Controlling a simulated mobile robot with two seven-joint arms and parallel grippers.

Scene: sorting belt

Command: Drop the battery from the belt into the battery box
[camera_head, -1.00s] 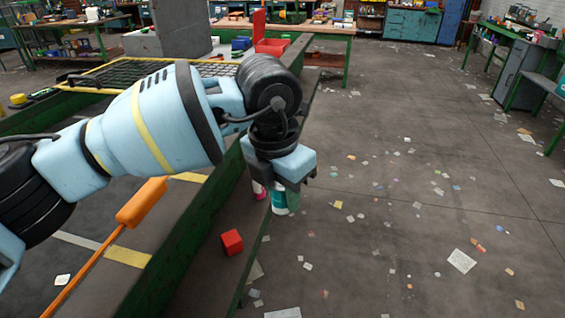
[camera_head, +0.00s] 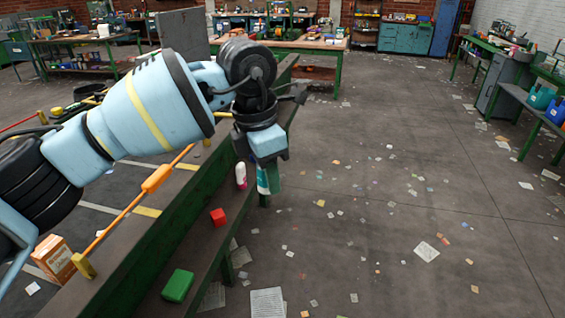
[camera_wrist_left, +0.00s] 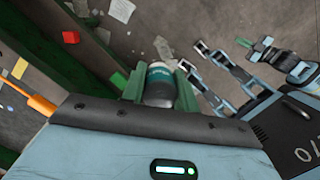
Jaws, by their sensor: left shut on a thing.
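My left gripper (camera_head: 265,180) reaches in from the left, jaws pointing down, beside the green-framed belt ledge. It is shut on a cylinder with a teal and white label (camera_head: 262,179), which looks like the battery. In the left wrist view, the green fingers of my left gripper (camera_wrist_left: 161,84) clasp the sides of this battery (camera_wrist_left: 160,80), above the floor. My right gripper is not in the head view. I cannot pick out which container is the battery box.
A red block (camera_head: 218,217), a green block (camera_head: 178,285) and a white-and-pink bottle (camera_head: 241,176) are on the ledge. An orange carton (camera_head: 55,258) is at lower left. Teal (camera_head: 540,97) and blue (camera_head: 556,110) containers sit on the right bench. Open floor with scattered paper lies between.

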